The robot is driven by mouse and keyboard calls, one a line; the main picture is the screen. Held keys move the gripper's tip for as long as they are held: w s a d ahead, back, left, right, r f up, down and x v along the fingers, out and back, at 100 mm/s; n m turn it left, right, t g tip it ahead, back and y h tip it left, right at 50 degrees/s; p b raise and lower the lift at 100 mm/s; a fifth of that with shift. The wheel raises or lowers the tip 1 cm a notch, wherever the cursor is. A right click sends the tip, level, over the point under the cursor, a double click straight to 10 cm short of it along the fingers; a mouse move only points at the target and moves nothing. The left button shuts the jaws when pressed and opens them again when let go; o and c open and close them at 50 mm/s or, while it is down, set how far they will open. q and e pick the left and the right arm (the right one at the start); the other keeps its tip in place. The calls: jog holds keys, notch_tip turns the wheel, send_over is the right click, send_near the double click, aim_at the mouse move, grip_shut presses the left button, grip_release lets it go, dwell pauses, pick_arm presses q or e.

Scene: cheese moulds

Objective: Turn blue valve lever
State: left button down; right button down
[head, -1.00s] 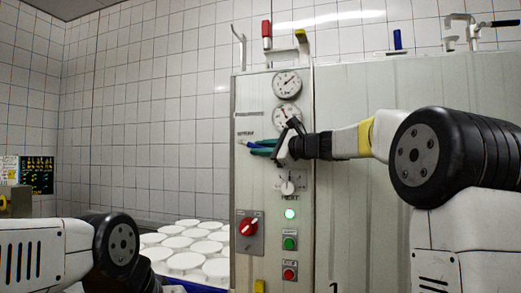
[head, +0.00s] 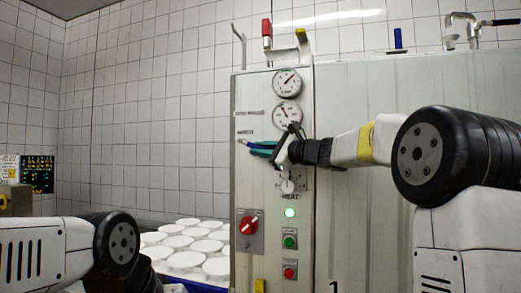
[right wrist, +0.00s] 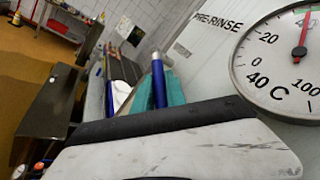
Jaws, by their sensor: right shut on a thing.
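The blue valve lever (head: 243,142) is on the front of the grey steel cabinet, below two round gauges. My right gripper (head: 263,148) reaches it from the right and is shut on it, with teal finger pads around it. In the right wrist view the blue lever (right wrist: 158,82) with its silver end sits between the teal pads. The gripper hides the lever's pivot. My left arm shows at the lower left of the head view, but its gripper is out of view.
The cabinet (head: 380,190) carries a red rotary switch (head: 249,223), a green lamp and buttons below the lever. Red (head: 266,29), yellow and another blue handle (head: 397,39) stand on top. White round moulds (head: 190,242) are at lower left.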

jog(key=c, duration=1.6)
grip_release()
jog(key=shift+c, duration=0.2)
jog(key=v, duration=0.7)
jog(key=shift+s+d, duration=0.25)
jog(key=shift+f, duration=0.1)
jog(key=s+f+n+g+h, duration=0.5)
jog(key=s+f+n, duration=0.4)
jog(key=s+f, duration=0.85)
jog(key=s+d+f+n+g+h, duration=0.1)
jog(key=s+d+f+n+h, duration=0.6)
jog(key=s+f, duration=0.6)
jog(key=shift+s+d+f+n, duration=0.3)
jog(key=shift+d+f, duration=0.5)
jog(key=shift+d, duration=0.2)
